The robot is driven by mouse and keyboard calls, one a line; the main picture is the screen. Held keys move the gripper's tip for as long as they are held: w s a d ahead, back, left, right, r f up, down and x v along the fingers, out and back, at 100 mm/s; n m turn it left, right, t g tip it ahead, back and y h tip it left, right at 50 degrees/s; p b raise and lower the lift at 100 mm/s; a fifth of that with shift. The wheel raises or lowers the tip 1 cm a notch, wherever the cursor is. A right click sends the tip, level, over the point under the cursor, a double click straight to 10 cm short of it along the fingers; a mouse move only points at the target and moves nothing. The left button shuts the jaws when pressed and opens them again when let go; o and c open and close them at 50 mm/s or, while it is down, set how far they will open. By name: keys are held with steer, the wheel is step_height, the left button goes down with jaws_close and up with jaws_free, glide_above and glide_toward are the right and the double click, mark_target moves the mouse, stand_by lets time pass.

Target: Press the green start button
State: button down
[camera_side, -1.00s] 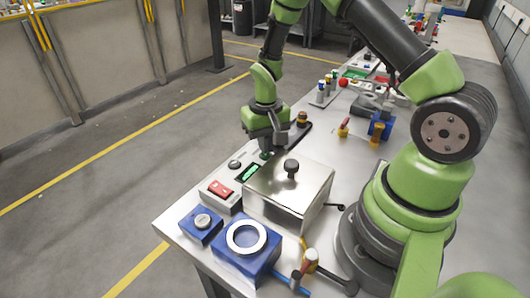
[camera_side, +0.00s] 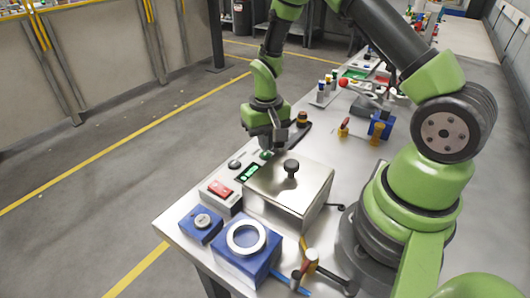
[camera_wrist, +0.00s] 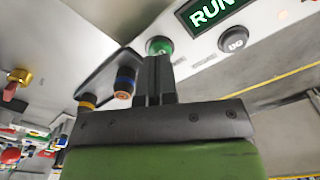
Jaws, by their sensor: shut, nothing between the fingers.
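The round green button (camera_wrist: 160,45) is set in a pale panel beside a dark display (camera_wrist: 211,12) with lit green letters; "RUN" is readable. In the side view the green button (camera_side: 265,155) sits just below my gripper (camera_side: 270,148), and the display (camera_side: 249,173) glows green. In the wrist view the fingertips of my gripper (camera_wrist: 156,60) are together, with nothing between them, and appear at the near edge of the button. They look slightly above it in the side view, but the exact gap is hard to tell.
A grey round button (camera_wrist: 233,40) sits beside the display. A metal box with a dark knob (camera_side: 291,168) stands close by.

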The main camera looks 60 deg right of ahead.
steer(key=shift+r, duration=1.9)
steer(key=shift+r, duration=0.2)
steer(key=s+a+r+t, duration=0.2)
steer(key=s+a+r, duration=0.1)
steer(key=r, duration=0.5)
steer(key=s+a+r+t, duration=0.2)
steer(key=a+r, duration=0.1)
steer(key=r, duration=0.5)
steer(key=s+a+r+n+t+y, duration=0.1)
steer(key=s+a+r, duration=0.1)
steer(key=s, duration=0.3)
steer(key=s+a+r+n+t+y, duration=0.1)
steer(key=s+a+r+t, duration=0.1)
steer(key=s, duration=0.4)
steer(key=shift+r, duration=0.9)
